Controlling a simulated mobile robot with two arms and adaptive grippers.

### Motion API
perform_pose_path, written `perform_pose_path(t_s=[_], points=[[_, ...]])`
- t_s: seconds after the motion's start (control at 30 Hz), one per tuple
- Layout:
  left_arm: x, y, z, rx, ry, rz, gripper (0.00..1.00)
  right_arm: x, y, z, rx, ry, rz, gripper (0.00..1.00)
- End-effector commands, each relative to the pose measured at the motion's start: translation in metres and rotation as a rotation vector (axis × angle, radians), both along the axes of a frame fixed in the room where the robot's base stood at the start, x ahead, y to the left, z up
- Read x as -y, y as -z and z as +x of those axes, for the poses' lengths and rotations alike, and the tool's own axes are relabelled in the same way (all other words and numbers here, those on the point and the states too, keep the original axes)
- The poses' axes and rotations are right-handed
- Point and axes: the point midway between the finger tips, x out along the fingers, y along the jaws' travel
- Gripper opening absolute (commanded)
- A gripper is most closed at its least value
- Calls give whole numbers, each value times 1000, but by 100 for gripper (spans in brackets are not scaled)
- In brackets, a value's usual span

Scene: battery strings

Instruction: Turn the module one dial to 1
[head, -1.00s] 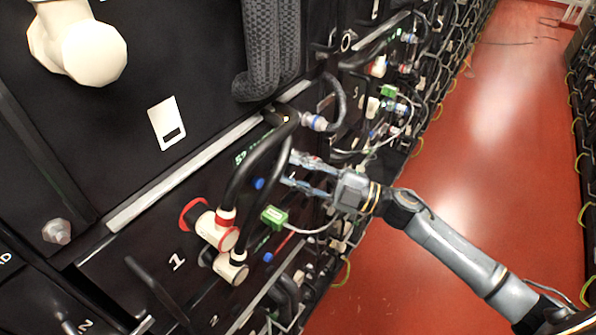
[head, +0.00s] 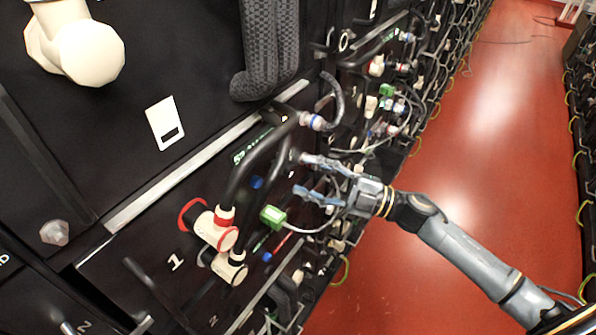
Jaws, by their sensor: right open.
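Module one is the black rack unit with a white "1" (head: 177,263) at lower left. Its front carries a cream connector with a red ring (head: 210,226), a second cream connector (head: 230,267), a green plug (head: 273,217) and small blue round parts, one at the upper side (head: 257,183) and one lower (head: 267,257). I cannot tell which part is the dial, nor read a setting. My right gripper (head: 302,174) is open and empty, right of the upper blue part and the thick black cable, apart from the blue part. My left gripper is not in view.
A thick black cable (head: 238,180) arches in front of the module. A black bar handle (head: 150,285) sticks out at lower left. More modules with cables line the rack further back. The red floor aisle (head: 470,150) at right is open.

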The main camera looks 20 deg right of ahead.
Motion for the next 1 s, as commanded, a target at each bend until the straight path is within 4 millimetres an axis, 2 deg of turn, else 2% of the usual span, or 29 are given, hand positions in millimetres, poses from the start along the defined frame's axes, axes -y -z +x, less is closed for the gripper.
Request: perform_pose_path(t_s=[0.2, 0.4, 0.6, 1.0], points=[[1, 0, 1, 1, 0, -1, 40, 40, 12, -26, -6, 1, -2, 52], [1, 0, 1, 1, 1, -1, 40, 64, 17, -42, -2, 0, -2, 52], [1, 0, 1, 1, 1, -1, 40, 72, 18, -47, 0, 0, -1, 52], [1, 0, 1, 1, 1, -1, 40, 72, 18, -47, 1, -1, 0, 52]])
